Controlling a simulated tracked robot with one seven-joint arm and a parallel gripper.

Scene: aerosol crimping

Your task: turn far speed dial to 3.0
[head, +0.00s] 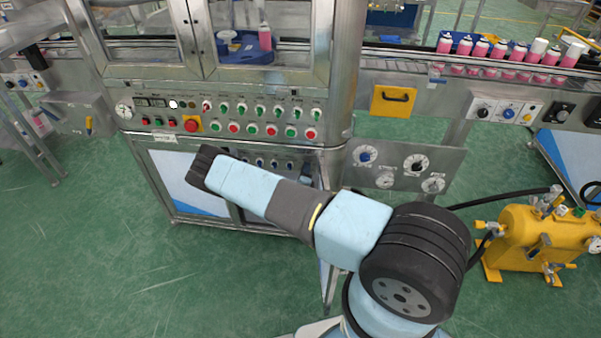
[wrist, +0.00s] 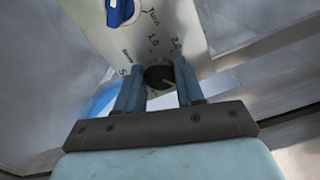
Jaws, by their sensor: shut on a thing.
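In the wrist view, a round black dial (wrist: 157,76) sits on a pale plate (wrist: 180,22) printed with 1.0 and 2.0 and other small marks. My gripper (wrist: 161,86) is shut on this dial, one blue finger on each side. The fingers hide parts of the scale, and I cannot read where the dial points. A blue knob (wrist: 120,11) stands on the same plate, beyond the black dial. In the head view my arm stretches left across the machine front, and its gripper and the held dial cannot be made out.
A button panel (head: 215,116) crosses the machine front. A panel with dials and gauges (head: 390,177) lies right of it, close to my arm. A yellow tank (head: 535,240) with hoses stands at right. Pink cans (head: 480,47) line the conveyor. Green floor (head: 100,260) is clear at left.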

